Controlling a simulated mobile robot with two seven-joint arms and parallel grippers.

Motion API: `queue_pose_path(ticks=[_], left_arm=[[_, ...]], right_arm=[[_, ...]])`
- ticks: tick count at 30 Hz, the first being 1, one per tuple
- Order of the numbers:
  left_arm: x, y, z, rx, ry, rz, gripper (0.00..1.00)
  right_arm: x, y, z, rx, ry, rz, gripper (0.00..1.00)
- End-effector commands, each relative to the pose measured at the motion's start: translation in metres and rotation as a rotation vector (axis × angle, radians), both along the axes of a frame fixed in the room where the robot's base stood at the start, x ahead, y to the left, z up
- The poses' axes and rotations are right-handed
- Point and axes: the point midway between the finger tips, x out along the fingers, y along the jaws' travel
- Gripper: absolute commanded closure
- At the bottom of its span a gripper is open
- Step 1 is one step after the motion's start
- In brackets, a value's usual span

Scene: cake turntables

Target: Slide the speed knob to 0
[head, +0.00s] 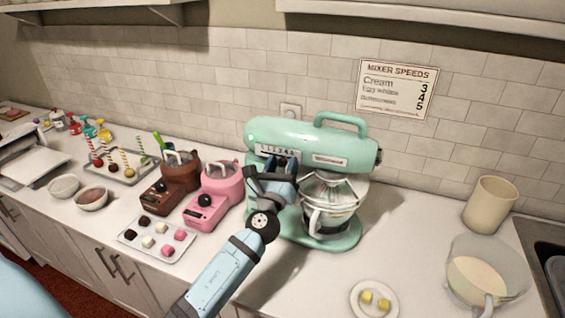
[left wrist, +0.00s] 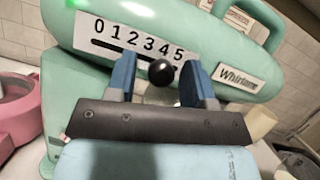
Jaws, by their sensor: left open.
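A mint-green stand mixer (head: 312,134) stands on the counter against the tiled wall. In the left wrist view its white speed scale (left wrist: 130,38) reads 0 to 5 from left to right, above a dark slot. The round black speed knob (left wrist: 160,72) sits near the 4 to 5 end. My left gripper (head: 283,165) is open in front of the mixer's head. In the left wrist view its blue fingertips (left wrist: 160,75) are on either side of the knob; I cannot tell whether they touch it. In the head view the gripper hides the knob. My right gripper is not in view.
A pink melter (head: 220,192) and a brown melter (head: 172,184) stand left of the mixer. A glass bowl hangs under the mixer head. A plate with yellow cubes (head: 374,301) and a glass pitcher (head: 487,268) stand at right. A mixer speeds sign (head: 397,88) hangs above.

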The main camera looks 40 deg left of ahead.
Motion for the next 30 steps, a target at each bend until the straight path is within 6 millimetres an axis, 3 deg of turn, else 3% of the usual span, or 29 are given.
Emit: queue_pose_path(ticks=[7, 13, 19, 27, 30], left_arm=[[0.000, 0.000, 0.000, 0.000, 0.000, 0.000, 0.54], [0.000, 0.000, 0.000, 0.000, 0.000, 0.000, 1.00], [-0.001, 0.006, -0.001, 0.001, 0.000, 0.000, 1.00], [-0.013, 0.056, -0.002, 0.002, 0.002, 0.002, 1.00], [-0.016, 0.065, -0.001, 0.001, 0.001, 0.000, 1.00]], right_arm=[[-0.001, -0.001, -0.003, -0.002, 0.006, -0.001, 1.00], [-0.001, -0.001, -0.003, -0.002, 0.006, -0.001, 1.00], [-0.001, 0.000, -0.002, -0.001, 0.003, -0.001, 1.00], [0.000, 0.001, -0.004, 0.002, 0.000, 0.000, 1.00], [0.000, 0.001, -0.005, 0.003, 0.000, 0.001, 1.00]])
